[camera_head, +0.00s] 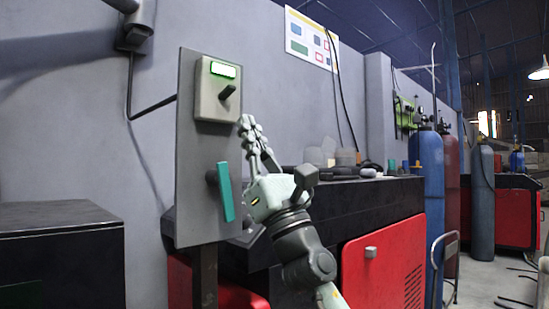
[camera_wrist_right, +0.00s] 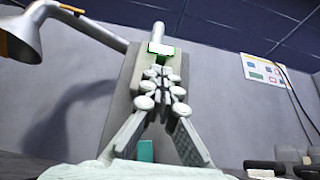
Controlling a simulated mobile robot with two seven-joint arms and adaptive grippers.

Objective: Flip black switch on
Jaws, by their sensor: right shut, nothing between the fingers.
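The black switch (camera_head: 227,92) is a short lever on a light grey box (camera_head: 212,104), slanting up to the right. A green indicator (camera_head: 223,70) glows above it, and also shows in the right wrist view (camera_wrist_right: 161,49). The box is on an upright grey panel (camera_head: 200,151). My right gripper (camera_head: 246,121) is shut and empty, fingertips pointing up, just right of and below the switch. In the right wrist view its closed fingertips (camera_wrist_right: 161,73) sit in front of the box and hide the switch. I cannot tell whether they touch anything. My left gripper is out of view.
A teal lever handle (camera_head: 226,191) hangs lower on the same panel, left of my right gripper. A dark-topped workbench with a red cabinet door (camera_head: 385,262) stands behind my right arm. A black box (camera_head: 62,256) is at lower left. Gas cylinders (camera_head: 431,190) stand farther right.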

